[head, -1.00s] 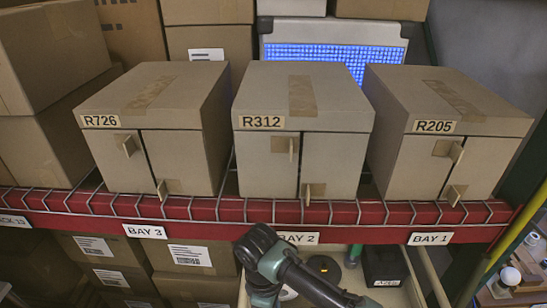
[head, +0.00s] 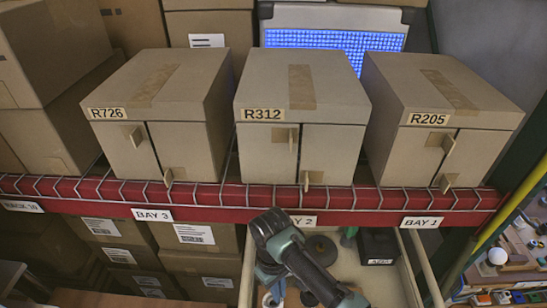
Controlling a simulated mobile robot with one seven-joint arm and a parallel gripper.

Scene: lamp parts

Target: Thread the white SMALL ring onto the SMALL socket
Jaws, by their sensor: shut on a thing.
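I cannot make out the white small ring or the small socket in the head view. Part of my arm shows at the bottom centre, in front of an open drawer, and hides some of what lies there. My gripper is not in view, so what it holds does not show. A small pale blue and white shape beside my arm is too hidden to name.
The open drawer (head: 385,285) holds a dark round piece (head: 320,248) and a black labelled box (head: 378,246). Cartons R726 (head: 165,80), R312 (head: 300,85) and R205 (head: 440,85) stand on a red-fronted shelf (head: 240,198). Small parts, including a white ball (head: 497,256), lie at right.

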